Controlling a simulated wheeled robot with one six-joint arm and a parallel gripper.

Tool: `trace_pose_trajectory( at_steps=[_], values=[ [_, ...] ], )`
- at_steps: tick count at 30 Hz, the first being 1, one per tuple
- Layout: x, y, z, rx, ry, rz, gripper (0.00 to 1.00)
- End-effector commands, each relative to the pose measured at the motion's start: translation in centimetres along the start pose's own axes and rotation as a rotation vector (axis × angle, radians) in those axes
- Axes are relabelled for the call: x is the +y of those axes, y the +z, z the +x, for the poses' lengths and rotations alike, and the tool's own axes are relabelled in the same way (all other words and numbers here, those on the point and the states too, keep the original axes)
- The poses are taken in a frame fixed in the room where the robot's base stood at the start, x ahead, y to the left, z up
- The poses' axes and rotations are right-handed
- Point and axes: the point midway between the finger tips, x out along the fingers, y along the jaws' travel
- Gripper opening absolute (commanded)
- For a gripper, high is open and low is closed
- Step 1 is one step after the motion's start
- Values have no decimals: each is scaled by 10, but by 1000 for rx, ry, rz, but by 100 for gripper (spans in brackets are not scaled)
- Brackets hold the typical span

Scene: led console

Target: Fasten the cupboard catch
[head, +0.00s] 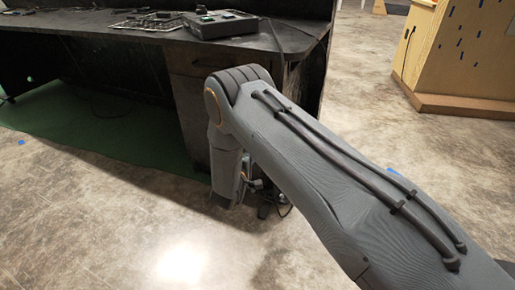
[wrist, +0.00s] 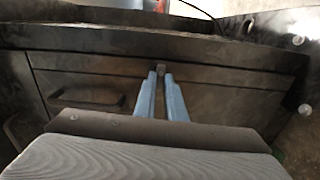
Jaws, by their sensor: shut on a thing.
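The cupboard front (wrist: 225,98) is a dark panel under the desk. It shows in the wrist view with a dark bar handle (wrist: 87,97) at left. A small grey catch (wrist: 160,67) sits at the panel's upper edge, near the middle. My gripper (wrist: 160,76) has its two blue fingers close together, with their tips at the catch and shut on it. The fingers hide part of the catch, and I cannot tell its exact position. In the head view the cupboard (head: 188,108) is partly behind my arm, and the catch is hidden.
The dark desk top (head: 120,38) carries a grey console box (head: 220,23) and a circuit panel (head: 145,22). A green mat (head: 95,130) lies under the desk. A wooden cabinet (head: 455,60) stands at right. The floor at front left is clear.

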Motion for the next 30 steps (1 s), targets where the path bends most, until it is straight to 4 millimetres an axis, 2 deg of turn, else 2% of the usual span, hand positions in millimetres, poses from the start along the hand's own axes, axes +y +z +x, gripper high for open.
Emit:
trace_pose_trajectory(
  at_steps=[20, 21, 24, 30],
  values=[
    [-1, 0, 0, -1, -1, -66, 0],
    [-1, 0, 0, -1, -1, -66, 12],
    [-1, 0, 0, 0, -1, -66, 29],
    [-1, 0, 0, 0, 0, -65, 29]
  ],
)
